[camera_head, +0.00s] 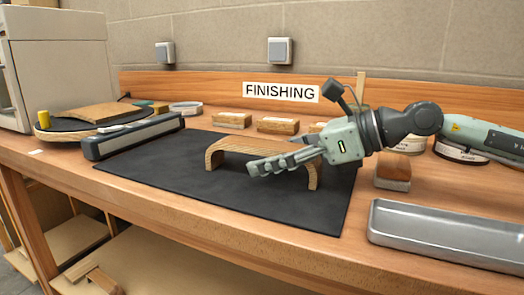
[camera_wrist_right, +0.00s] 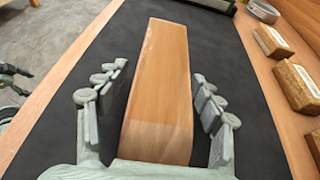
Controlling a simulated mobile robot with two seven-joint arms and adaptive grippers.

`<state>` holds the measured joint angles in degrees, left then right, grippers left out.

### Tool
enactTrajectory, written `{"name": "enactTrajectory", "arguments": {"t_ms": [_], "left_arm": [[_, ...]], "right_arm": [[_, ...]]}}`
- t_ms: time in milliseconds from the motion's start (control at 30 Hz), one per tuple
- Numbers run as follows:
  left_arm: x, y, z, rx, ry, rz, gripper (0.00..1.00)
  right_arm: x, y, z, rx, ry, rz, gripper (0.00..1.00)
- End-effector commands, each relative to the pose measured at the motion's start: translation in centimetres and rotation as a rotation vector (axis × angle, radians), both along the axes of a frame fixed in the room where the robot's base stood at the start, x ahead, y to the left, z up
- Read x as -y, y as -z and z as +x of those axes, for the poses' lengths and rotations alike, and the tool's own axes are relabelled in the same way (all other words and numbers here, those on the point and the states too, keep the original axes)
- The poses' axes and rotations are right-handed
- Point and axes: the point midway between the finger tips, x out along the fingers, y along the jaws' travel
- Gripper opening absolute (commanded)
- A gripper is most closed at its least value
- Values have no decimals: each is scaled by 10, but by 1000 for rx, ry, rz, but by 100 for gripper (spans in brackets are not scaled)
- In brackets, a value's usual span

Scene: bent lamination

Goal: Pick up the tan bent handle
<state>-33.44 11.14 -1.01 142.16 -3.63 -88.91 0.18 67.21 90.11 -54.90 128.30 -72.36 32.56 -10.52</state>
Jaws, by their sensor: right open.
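The tan bent handle (camera_head: 262,147) is a curved wooden arch standing on its two ends on the black mat (camera_head: 150,180). My right gripper (camera_head: 262,163) is open and comes in from the right, low at the handle; its near finger covers part of the arch. In the right wrist view, the handle (camera_wrist_right: 160,85) runs between the two spread fingers of the right gripper (camera_wrist_right: 157,88), with a gap on each side. Part of my left arm or gripper (camera_wrist_right: 12,88) shows at the left edge; its fingers are not clear.
Wooden blocks (camera_head: 278,126) stand behind the mat. A long grey-green tool (camera_head: 135,136) lies at the mat's left end. A metal tray (camera_head: 445,232) sits at the front right, with a wood-topped block (camera_head: 393,175) behind it. The front of the mat is clear.

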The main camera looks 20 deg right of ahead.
Motion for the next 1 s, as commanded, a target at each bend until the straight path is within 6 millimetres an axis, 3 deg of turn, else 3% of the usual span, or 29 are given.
{"name": "enactTrajectory", "arguments": {"t_ms": [67, 433, 767, 1000], "left_arm": [[0, 0, 0, 0, 0, 0, 77], [0, 0, 0, 2, 1, 0, 77], [0, 0, 0, 1, 1, -1, 77], [-2, -1, -5, -25, -7, 5, 77]], "right_arm": [[0, 0, 0, 0, 0, 0, 66], [0, 0, 0, 1, 0, -1, 20], [0, -5, 0, 3, -1, 0, 20], [-1, -35, 0, 6, -2, 1, 19]]}}
